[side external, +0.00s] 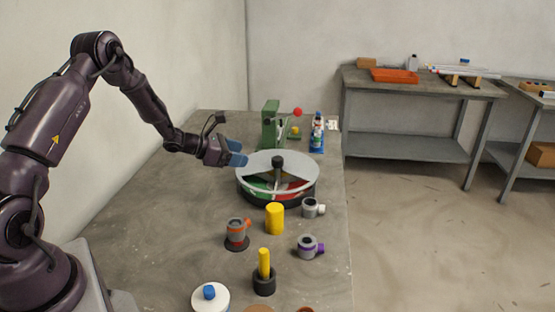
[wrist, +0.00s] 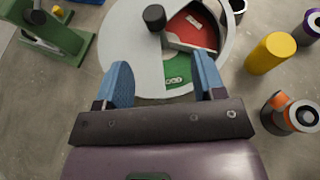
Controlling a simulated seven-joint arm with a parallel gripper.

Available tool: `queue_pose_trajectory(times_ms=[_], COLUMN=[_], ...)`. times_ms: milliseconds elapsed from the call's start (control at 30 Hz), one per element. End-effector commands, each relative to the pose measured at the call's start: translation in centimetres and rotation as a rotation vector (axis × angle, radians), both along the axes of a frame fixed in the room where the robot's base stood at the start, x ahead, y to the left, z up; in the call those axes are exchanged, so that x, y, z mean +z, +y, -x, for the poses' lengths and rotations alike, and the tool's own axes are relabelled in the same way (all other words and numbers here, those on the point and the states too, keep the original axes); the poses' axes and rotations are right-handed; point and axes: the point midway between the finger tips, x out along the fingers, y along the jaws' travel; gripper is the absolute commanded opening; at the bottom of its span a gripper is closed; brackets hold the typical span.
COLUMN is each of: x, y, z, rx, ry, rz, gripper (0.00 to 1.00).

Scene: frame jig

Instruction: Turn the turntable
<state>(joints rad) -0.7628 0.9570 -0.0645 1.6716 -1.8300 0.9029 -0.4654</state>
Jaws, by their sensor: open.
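The turntable is a round disc with a pale grey cover (side external: 255,165) on a dark base, near the middle of the table in the side view. A black knob (side external: 277,162) stands up at its centre. Through an opening in the cover I see red and green compartments; the red one (wrist: 192,28) and the knob (wrist: 154,17) show in the wrist view. My gripper (side external: 238,154) has blue fingers and is open at the disc's left rim. In the wrist view my gripper (wrist: 163,84) points at the near part of the cover, with nothing between its fingers. I cannot tell whether it touches.
A yellow cylinder (side external: 275,219) and grey pipe fittings (side external: 311,208) stand in front of the turntable. An orange-banded fitting (side external: 237,233) stands at front left. A green press (side external: 271,125) and a bottle (side external: 317,132) stand behind. The table's left part is clear.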

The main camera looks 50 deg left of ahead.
Motion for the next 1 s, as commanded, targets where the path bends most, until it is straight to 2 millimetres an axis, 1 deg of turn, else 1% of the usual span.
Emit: queue_pose_trajectory(times_ms=[33, 100, 167, 267, 367, 600, 700, 833, 1000], x=[0.3, 0.4, 0.2, -0.3, -1.0, -3.0, -3.7, -4.2, -4.6], y=[0.4, 0.5, 0.3, 0.0, -0.5, -1.8, -2.2, -2.5, -2.6], z=[-0.3, -0.6, -0.9, -1.9, -3.6, -8.2, -9.7, -11.0, -11.8], rx=[0.034, 0.061, 0.061, 0.057, 0.055, 0.054, 0.054, 0.055, 0.057], ry=[-0.009, -0.007, -0.004, -0.004, -0.003, -0.003, -0.002, -0.002, -0.002], rz=[0.025, 0.055, 0.064, 0.063, 0.062, 0.059, 0.060, 0.060, 0.060], gripper=[0.63, 0.63, 0.63, 0.63, 0.63, 0.63, 0.63, 0.63, 0.63])
